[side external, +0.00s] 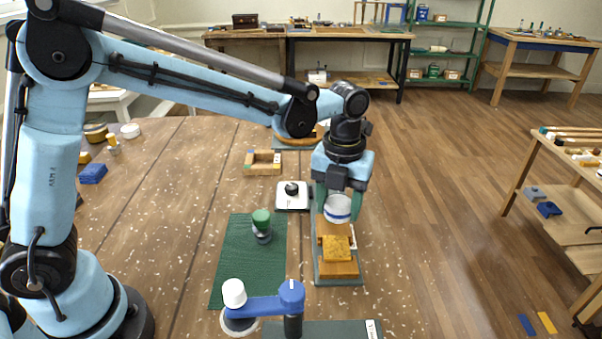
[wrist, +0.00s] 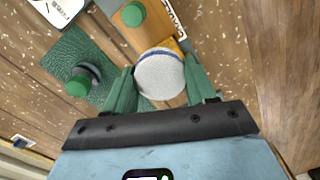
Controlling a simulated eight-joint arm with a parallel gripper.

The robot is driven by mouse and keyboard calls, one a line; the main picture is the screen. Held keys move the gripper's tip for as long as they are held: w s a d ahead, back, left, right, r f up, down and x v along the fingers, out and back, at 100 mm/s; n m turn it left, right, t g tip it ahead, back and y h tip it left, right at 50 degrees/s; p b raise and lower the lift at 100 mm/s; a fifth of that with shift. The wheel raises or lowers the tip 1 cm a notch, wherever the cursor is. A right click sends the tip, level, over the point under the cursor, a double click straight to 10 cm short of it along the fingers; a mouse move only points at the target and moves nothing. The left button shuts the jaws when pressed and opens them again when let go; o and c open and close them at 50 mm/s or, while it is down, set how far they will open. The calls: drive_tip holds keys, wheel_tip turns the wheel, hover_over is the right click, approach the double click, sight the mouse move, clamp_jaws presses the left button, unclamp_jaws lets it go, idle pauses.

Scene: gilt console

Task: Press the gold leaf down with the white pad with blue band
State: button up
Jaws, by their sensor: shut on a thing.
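The white pad with blue band (side external: 338,209) is held between the green fingers of my gripper (side external: 338,200). In the wrist view the round pad (wrist: 160,76) fills the space between the fingers (wrist: 158,66). A textured gold square, which looks like the gold leaf (side external: 336,248), lies on an ochre block (side external: 338,270) in the side view. The pad is above and slightly behind it, apart from it as far as I can tell. In the wrist view the pad hides most of what lies beneath.
The ochre block sits on a grey-green base (side external: 340,281). Left of it is a green mat (side external: 238,262) with a green-knobbed tool (side external: 261,224). A blue-and-white jointed piece (side external: 262,305) stands in front. A white box with a black knob (side external: 292,195) stands behind left.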

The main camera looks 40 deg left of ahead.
sight(337, 256)
drive_tip(key=shift+f, duration=2.75)
drive_tip(key=shift+c, duration=0.3)
drive_tip(key=shift+s+d, duration=1.8)
drive_tip(key=shift+w+a, duration=1.85)
drive_tip(key=shift+s+d, duration=1.9)
drive_tip(key=shift+w+a+f, duration=0.1)
drive_tip(key=shift+w+a, duration=1.7)
drive_tip(key=shift+a, duration=0.15)
drive_tip(key=shift+s+d, duration=1.8)
drive_tip(key=shift+r, duration=3.85)
